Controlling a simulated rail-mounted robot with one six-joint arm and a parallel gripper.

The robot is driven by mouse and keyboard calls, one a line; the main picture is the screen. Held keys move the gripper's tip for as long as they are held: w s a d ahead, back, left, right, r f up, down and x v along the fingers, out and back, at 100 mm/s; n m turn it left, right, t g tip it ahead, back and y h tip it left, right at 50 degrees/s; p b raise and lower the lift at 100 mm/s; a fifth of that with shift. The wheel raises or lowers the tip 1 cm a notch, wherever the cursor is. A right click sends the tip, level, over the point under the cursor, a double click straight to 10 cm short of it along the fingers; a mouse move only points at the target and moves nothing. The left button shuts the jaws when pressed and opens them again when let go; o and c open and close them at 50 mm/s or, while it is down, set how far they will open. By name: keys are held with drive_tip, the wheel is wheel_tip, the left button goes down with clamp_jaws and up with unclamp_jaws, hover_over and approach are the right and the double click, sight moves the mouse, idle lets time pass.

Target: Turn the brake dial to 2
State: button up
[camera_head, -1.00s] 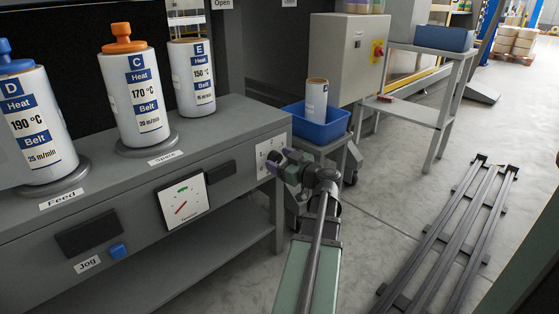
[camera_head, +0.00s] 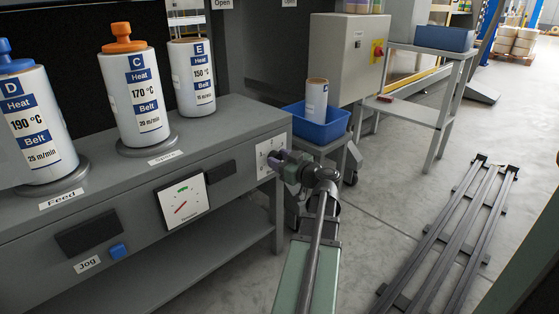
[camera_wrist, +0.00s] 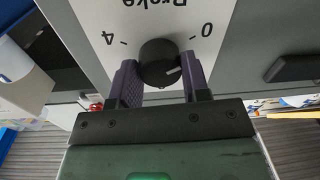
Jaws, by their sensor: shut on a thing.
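The black brake dial (camera_wrist: 160,60) stands on a white plate (camera_wrist: 95,15) lettered "Brake", upside down in the wrist view. A 0 (camera_wrist: 207,30) shows to the dial's right and a 4 (camera_wrist: 108,38) to its left. In the head view my gripper (camera_head: 279,162) is at the plate (camera_head: 266,156) on the bench's right end.
The grey bench (camera_head: 225,140) carries rolls D (camera_head: 35,130), C (camera_head: 135,100) and E (camera_head: 192,80). A tension gauge (camera_head: 183,202) and a blue jog button (camera_head: 118,251) are on its front. A blue bin (camera_head: 325,130) stands behind my gripper. Floor to the right is mostly clear around rails.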

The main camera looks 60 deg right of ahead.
drive_tip(key=m, duration=0.5)
drive_tip(key=shift+f+m, duration=0.1)
drive_tip(key=shift+m, duration=0.2)
drive_tip(key=m, duration=0.3)
drive_tip(key=m+b, duration=0.1)
drive_tip(key=m, duration=0.2)
drive_tip(key=shift+m+t+h, duration=0.3)
drive_tip(key=shift+h, duration=0.1)
drive_tip(key=m+h, duration=0.1)
drive_tip(key=m, duration=1)
drive_tip(key=shift+f+m, duration=0.1)
drive_tip(key=shift+m, duration=0.2)
drive_tip(key=o, duration=0.9)
drive_tip(key=shift+s, duration=0.15)
